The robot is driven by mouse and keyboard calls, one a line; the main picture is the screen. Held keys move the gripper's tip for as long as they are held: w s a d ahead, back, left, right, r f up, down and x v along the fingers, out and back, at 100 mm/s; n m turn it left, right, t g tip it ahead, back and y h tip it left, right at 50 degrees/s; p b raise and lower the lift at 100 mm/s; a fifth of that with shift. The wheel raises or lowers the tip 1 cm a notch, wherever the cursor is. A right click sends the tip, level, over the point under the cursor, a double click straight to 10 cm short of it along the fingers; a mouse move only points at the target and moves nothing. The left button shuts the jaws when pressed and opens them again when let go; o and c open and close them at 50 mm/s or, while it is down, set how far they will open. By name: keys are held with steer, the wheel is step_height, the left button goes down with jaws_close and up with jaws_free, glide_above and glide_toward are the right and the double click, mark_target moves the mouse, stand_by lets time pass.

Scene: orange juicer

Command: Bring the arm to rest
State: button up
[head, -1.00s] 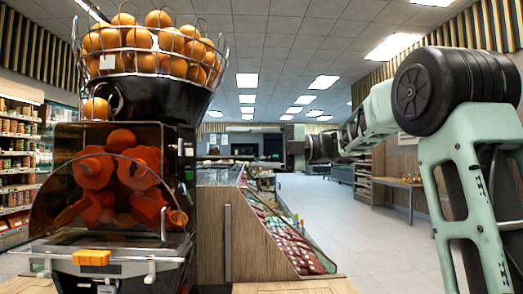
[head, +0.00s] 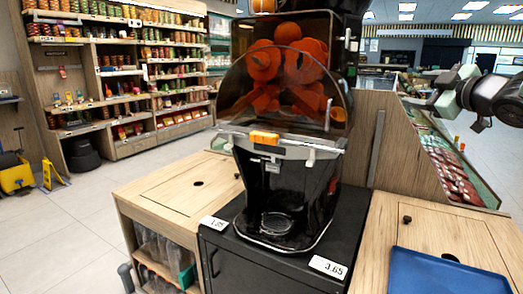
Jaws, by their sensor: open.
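My arm reaches in from the right edge of the head view. Its end, my gripper (head: 418,88), points left in front of the produce display and to the right of the juicer. It is small in the picture, and its fingers look apart with nothing between them. The orange juicer (head: 285,110) stands on a black cabinet, with orange-red press parts behind its clear curved cover. My gripper appears apart from the juicer. The upper part of the juicer is cut off by the top edge.
A blue tray (head: 440,275) lies on the wooden counter (head: 385,225) at lower right. Another wooden counter (head: 170,190) stands left of the black cabinet (head: 250,265). Stocked shelves (head: 120,75) line the back left, and a yellow floor sign (head: 50,175) stands near them. Open floor lies at left.

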steer(key=s+f+m+g+h, duration=0.4)
steer(key=f+m, duration=0.2)
steer(key=f, duration=0.6)
steer(key=s+a+f+m+g, duration=0.3)
steer(key=s+a+f+g, duration=0.15)
steer(key=s+f, duration=0.5)
steer(key=s+a+f+m+g, duration=0.35)
steer(key=s+f+g, duration=0.3)
steer(key=s, duration=0.65)
steer(key=s+a+r+n+g+p, duration=0.1)
steer(key=s+a+r+n+p, duration=0.2)
steer(key=a, duration=0.5)
steer(key=s+a+r+n+p, duration=0.4)
steer(key=s+a+r+p, duration=0.2)
steer(key=s+a+r, duration=0.1)
steer(key=s+a, duration=0.1)
steer(key=s, duration=0.1)
steer(key=shift+s+a+g, duration=0.25)
steer(key=shift+s+g, duration=0.05)
steer(key=shift+g, duration=0.1)
